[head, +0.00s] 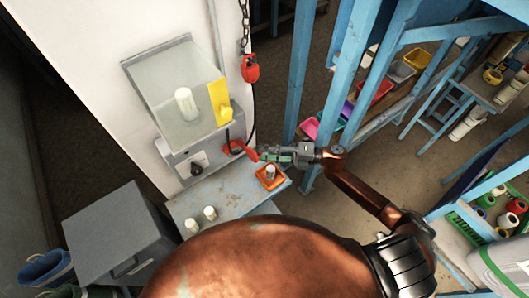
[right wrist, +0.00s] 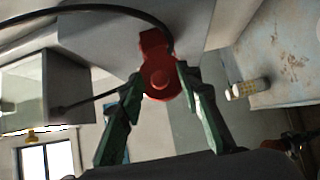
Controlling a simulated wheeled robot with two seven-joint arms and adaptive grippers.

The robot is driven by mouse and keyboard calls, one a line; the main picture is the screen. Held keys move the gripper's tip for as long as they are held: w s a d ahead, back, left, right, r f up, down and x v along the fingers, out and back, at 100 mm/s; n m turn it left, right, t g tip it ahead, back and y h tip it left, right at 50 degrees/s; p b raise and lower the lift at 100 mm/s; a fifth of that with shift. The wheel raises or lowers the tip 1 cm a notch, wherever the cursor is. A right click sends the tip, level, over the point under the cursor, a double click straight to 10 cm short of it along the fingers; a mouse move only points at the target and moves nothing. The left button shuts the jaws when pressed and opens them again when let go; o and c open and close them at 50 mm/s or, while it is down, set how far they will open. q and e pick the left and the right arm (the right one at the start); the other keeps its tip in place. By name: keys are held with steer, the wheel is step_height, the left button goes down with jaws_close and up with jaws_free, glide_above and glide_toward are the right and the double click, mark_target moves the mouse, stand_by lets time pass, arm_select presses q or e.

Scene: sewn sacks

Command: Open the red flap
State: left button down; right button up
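The red flap (head: 234,147) is on the front of the grey machine (head: 178,150), low on its right side. It shows large in the right wrist view (right wrist: 160,76), with a rounded lower end. My right gripper (head: 262,156) comes in from the right, close to the flap. In the right wrist view its two green fingers (right wrist: 158,92) stand apart, one on each side of the red piece. Whether they touch it is hard to tell. My left gripper is not in view.
A worn blue table (head: 232,190) holds an orange tray (head: 270,178) with a white spool, and two more pale spools (head: 210,212). A red control box (head: 250,68) hangs on a chain above. Blue posts (head: 300,75) stand behind my right arm. A grey cabinet (head: 115,235) stands left.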

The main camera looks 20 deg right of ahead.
jaws_close()
stand_by(0.5)
